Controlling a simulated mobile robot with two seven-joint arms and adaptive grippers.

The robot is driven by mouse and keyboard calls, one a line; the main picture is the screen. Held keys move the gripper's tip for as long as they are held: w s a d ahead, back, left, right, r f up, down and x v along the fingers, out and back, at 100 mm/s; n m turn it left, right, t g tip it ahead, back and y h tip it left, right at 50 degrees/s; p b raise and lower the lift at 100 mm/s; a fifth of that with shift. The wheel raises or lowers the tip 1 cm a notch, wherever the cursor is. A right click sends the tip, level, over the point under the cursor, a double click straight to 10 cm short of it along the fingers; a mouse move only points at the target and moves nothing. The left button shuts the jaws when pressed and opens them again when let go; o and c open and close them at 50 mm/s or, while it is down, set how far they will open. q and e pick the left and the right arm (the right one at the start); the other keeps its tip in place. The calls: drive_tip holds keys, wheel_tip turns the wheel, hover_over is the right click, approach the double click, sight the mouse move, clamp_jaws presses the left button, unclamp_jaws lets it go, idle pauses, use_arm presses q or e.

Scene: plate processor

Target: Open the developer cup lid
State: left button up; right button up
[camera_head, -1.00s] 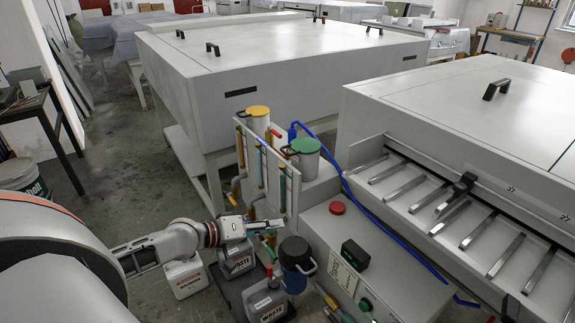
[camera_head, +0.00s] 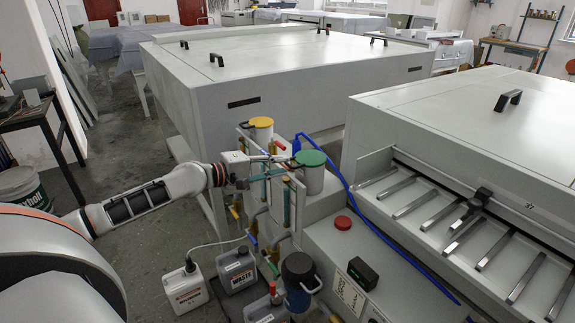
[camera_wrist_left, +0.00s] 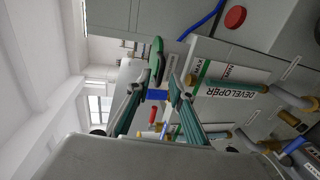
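The developer cup (camera_head: 312,183) is a grey cylinder with a flat green lid (camera_head: 309,158), which lies closed on it. In the left wrist view the lid (camera_wrist_left: 156,60) shows edge-on, just beyond my fingertips. The green-edged label DEVELOPER (camera_wrist_left: 235,90) is readable to its right. My left gripper (camera_head: 282,164) is at lid height, just left of the cup. Its two teal-padded fingers are apart with a gap between the tips (camera_wrist_left: 155,84). Whether a fingertip touches the lid rim cannot be told. My right gripper is not in view.
A yellow-lidded cup (camera_head: 261,125) stands behind the gripper. A blue hose (camera_head: 350,205) runs beside the cups. Waste (camera_head: 238,270) and white (camera_head: 184,288) canisters stand on the floor below. A red button (camera_head: 343,222) sits on the processor at right.

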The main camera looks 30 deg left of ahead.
sight(288, 165)
use_arm(q)
drive_tip(key=shift+x, duration=1.65)
clamp_jaws()
